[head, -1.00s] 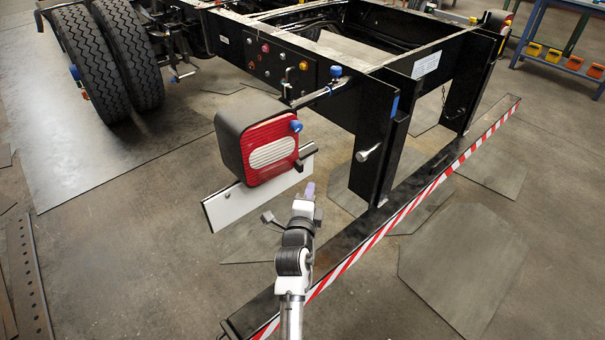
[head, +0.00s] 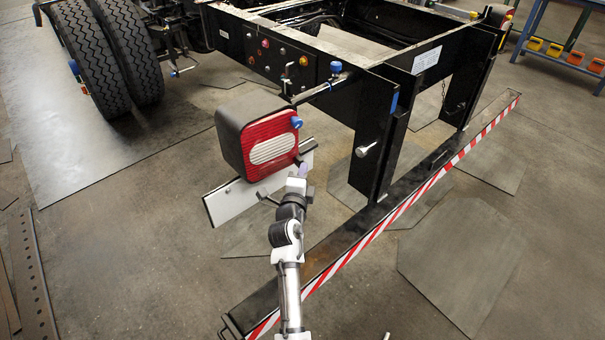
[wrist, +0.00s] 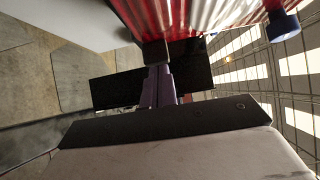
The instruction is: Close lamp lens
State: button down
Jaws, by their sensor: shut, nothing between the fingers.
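The lamp has a black housing (head: 232,140) and a red lens (head: 272,148) with a pale oval centre. A blue knob (head: 296,122) sits at the lens's upper right edge. I cannot tell whether a gap is left between lens and housing. My gripper (head: 303,171) is shut and empty just below the lens's lower right corner. In the wrist view the ribbed lens (wrist: 185,15) fills the top, and my purple fingers (wrist: 157,70) reach up to a black block (wrist: 155,52) at its lower edge. I cannot tell whether they touch it.
A white plate (head: 235,200) hangs under the lamp. A black bumper beam with red and white stripes (head: 400,208) runs to the right of my arm. A black post (head: 372,145) of the chassis stands right of the lamp.

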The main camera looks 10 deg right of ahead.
jog(key=w+b, duration=0.2)
jog(key=b, duration=0.3)
dwell(0.5)
